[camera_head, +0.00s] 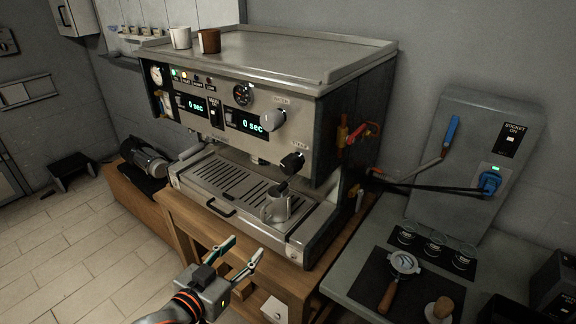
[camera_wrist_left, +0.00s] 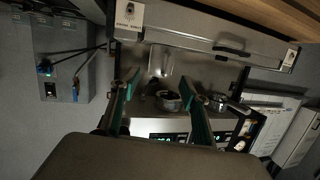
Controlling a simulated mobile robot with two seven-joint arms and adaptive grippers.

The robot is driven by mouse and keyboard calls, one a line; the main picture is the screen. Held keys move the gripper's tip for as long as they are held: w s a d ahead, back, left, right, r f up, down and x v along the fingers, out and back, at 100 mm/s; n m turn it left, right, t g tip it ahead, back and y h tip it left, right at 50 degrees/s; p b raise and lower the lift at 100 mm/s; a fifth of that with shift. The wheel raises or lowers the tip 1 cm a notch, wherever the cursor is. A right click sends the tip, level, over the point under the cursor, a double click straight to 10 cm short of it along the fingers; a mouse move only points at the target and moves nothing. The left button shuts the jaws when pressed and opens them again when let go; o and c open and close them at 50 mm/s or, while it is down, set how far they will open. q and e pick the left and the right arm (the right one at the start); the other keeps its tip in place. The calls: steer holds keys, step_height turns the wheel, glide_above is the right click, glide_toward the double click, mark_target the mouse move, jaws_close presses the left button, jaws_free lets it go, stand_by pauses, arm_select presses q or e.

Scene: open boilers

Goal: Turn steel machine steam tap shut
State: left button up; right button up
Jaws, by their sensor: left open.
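The steel espresso machine (camera_head: 250,75) stands on a wooden cabinet. On the right of its front is a black knob (camera_head: 292,162) with lettering above it too small to read surely; it looks like the steam tap. A larger grey knob (camera_head: 273,117) sits above it to the left. A metal pitcher (camera_head: 276,207) stands on the drip tray below the black knob. My left gripper (camera_head: 246,247) is open and empty, in front of the tray and below the knobs, touching nothing. The left wrist view shows the pitcher (camera_wrist_left: 160,62) beyond the spread fingers. My right gripper is not in view.
Two cups (camera_head: 195,39) stand on the machine top. A grey socket box (camera_head: 482,150) with a blue plug and black cable stands at right. A portafilter (camera_head: 402,265) and glasses lie on the right counter. The drip tray's front edge (camera_head: 215,205) juts toward my gripper.

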arm_select(q)
steer(key=w+d+r+m+h, duration=0.15)
steer(key=d+r, duration=0.25)
steer(key=r, duration=0.6)
steer(key=m+h, duration=0.1)
steer(key=h, duration=0.2)
glide_toward(287, 166)
steer(key=x, duration=0.3)
steer(key=shift+t+y, duration=0.25)
steer(key=shift+t, duration=0.05)
steer(key=shift+x, duration=3.75)
steer(key=shift+s+d, duration=0.1)
steer(key=shift+m, duration=0.25)
steer(key=c, duration=1.1)
